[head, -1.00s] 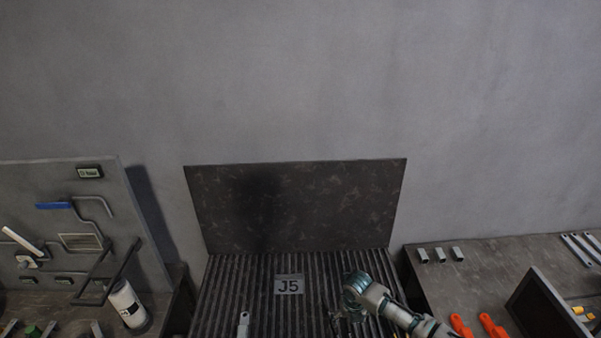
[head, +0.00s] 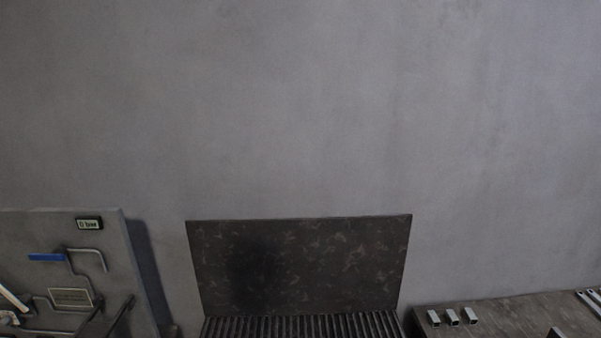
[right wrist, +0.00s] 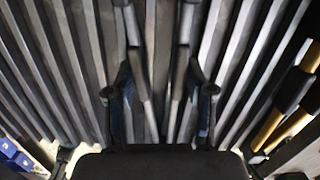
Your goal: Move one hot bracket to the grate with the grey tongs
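The ribbed dark grate (head: 300,327) shows only as a strip at the bottom of the head view, in front of an upright dark back plate. My right gripper (right wrist: 158,50) is over grey ribs like those of the grate (right wrist: 70,70) in the right wrist view. Its two fingers stand apart with a gap, and I see nothing clearly held between them. Three small grey metal pieces (head: 451,317), perhaps brackets, stand in a row on the right bench. I cannot pick out the grey tongs for certain. My left gripper is in neither view.
The mottled back plate (head: 300,265) stands behind the grate. A grey panel (head: 40,235) with a blue handle (head: 46,257) and a small display (head: 89,223) is at the left. The right bench (head: 520,315) holds pale strips. Yellow-and-black bars (right wrist: 285,115) lie right of my right gripper.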

